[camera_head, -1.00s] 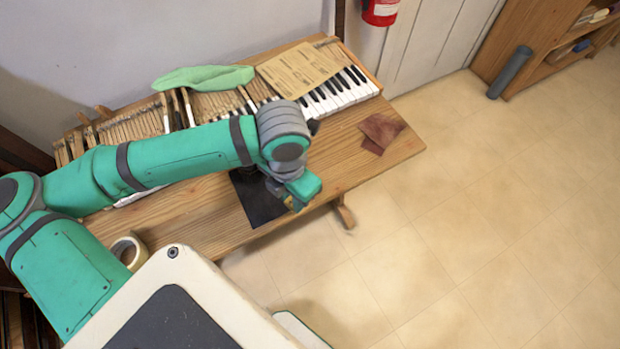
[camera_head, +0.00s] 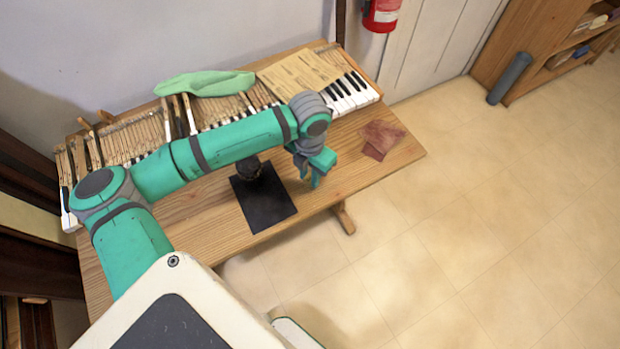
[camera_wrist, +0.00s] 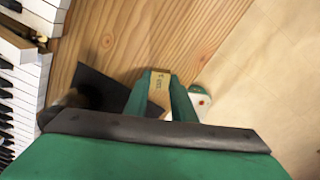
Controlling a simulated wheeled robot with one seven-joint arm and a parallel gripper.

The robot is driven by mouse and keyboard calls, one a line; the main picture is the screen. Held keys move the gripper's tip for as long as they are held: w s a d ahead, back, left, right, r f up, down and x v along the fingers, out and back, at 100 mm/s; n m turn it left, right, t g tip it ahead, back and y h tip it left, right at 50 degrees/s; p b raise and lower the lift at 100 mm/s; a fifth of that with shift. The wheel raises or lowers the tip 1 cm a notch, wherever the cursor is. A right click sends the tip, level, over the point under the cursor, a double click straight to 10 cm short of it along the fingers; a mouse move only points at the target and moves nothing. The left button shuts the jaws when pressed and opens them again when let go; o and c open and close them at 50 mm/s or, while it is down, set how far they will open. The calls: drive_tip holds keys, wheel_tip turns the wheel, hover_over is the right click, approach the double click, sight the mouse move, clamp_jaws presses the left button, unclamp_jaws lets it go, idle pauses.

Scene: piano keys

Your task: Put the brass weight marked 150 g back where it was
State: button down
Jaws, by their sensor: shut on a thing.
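My gripper (camera_head: 312,178) is over the front right part of the wooden table, to the right of the black mat (camera_head: 268,205). In the wrist view its green fingers (camera_wrist: 157,98) are shut on a small brass weight (camera_wrist: 159,84). The weight has a marking on its face, too small to read surely. In the head view I cannot make out the weight. The black mat also shows in the wrist view (camera_wrist: 98,86), left of the fingers. A dark round object (camera_head: 250,168) stands at the mat's back edge; it is blurred in the wrist view.
Piano keys and their wooden action (camera_head: 140,126) line the table's back, with a green cloth (camera_head: 205,83) and a paper sheet (camera_head: 300,74) on them. Brown-red sheets (camera_head: 381,138) lie to the right. Bare table (camera_head: 335,165) lies between mat and sheets. Floor drops beyond the front edge.

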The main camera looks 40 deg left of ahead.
sight(310, 176)
drive_tip(key=shift+w+f, duration=0.25)
drive_tip(key=shift+a+f, duration=0.1)
drive_tip(key=shift+f, duration=1.5)
drive_tip(key=shift+f, duration=0.15)
drive_tip(key=c, duration=1.5)
unclamp_jaws()
wheel_tip(310, 176, up, 12)
drive_tip(key=shift+r, duration=0.15)
